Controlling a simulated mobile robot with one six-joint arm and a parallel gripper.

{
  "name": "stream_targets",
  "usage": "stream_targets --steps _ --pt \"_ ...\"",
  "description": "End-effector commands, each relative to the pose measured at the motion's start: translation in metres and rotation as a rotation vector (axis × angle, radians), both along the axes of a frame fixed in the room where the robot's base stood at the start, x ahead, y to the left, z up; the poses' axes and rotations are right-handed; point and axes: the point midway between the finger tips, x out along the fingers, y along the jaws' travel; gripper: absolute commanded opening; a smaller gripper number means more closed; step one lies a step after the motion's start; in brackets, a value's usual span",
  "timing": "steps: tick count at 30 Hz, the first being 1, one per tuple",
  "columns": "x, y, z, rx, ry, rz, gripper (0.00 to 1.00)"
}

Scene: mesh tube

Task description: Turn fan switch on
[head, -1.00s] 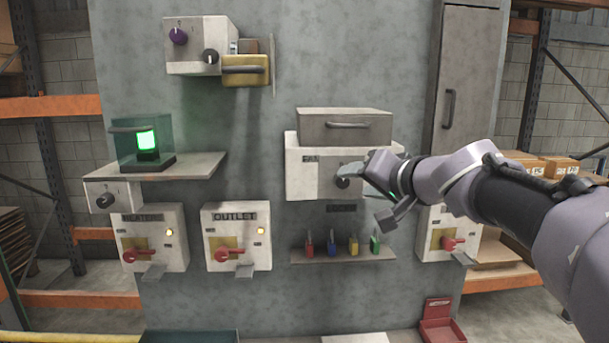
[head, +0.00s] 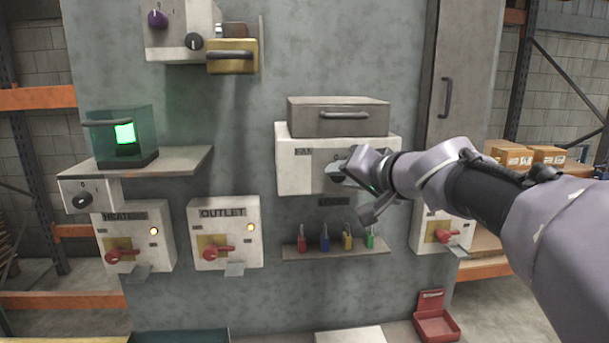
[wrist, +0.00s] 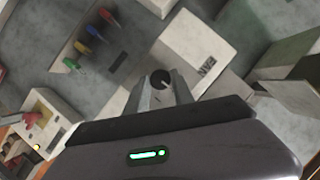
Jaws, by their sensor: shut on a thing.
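The fan box (head: 300,178) is a white box on the grey panel, with the label FAN on its front and a drawer-like grey unit on top. Its dark round switch knob shows in the wrist view (wrist: 160,79), with a pale mark on its face. My gripper (head: 342,172) is at the front of the fan box and hides most of the knob in the head view. In the wrist view my gripper (wrist: 162,88) has its two fingers on either side of the knob, shut on it. The exact angle of the knob is hard to tell.
Below the fan box is a shelf (head: 335,252) with several small coloured padlocks. Heater (head: 150,255) and outlet (head: 240,250) boxes with red handles are at the lower left. A red tray (head: 437,326) is at the lower right.

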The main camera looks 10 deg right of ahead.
Motion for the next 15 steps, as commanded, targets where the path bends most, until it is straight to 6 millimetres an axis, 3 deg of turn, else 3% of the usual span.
stream_targets --steps 8,15 --pt "0.0001 -0.0004 -0.0048 0.054 -0.001 0.0 0.0" --pt "0.0003 -0.0013 -0.0102 0.22 -0.003 0.002 0.0"
